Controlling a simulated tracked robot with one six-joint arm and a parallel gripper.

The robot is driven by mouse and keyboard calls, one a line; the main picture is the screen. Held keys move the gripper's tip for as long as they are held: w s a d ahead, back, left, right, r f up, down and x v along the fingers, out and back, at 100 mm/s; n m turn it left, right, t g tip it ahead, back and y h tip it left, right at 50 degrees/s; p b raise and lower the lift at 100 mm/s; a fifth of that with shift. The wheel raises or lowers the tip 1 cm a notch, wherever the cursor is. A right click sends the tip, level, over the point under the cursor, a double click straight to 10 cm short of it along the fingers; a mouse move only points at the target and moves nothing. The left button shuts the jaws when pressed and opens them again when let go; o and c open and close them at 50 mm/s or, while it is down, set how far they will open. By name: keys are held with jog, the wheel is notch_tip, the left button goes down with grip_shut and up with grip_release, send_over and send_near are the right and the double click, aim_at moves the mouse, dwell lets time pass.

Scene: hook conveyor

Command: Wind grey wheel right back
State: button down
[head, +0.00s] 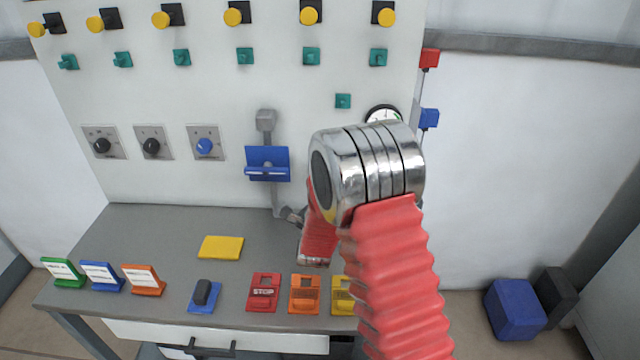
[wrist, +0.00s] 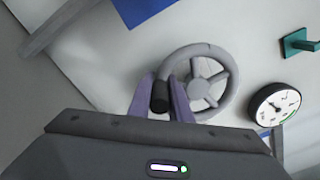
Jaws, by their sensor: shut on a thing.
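The grey wheel (wrist: 232,73) shows in the wrist view, mounted on the white panel, with spokes, a hub and a dark handle knob (wrist: 160,96) at its lower left rim. My gripper (wrist: 172,98) is at that side of the wheel. Its two purple-grey fingers stand on either side of the knob and the rim there, and it is shut on the wheel's handle. In the head view my red-sleeved arm covers the wheel and my gripper.
A round dial gauge (wrist: 274,104) sits right of the wheel, near a green peg (wrist: 299,43). In the head view, a blue bracket (head: 267,163) on a grey lever stands left of my arm. Coloured switches (head: 263,291) and a yellow plate (head: 221,247) are on the grey bench (head: 150,225).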

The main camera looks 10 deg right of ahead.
jog(key=shift+s+a+f, duration=0.1)
jog(key=shift+s+f, duration=0.05)
jog(key=shift+f, duration=0.3)
jog(key=c, duration=1.9)
grip_release()
jog(key=shift+o, duration=1.2)
jog(key=shift+r, duration=0.25)
jog(key=v, duration=1.3)
jog(key=shift+s, duration=0.3)
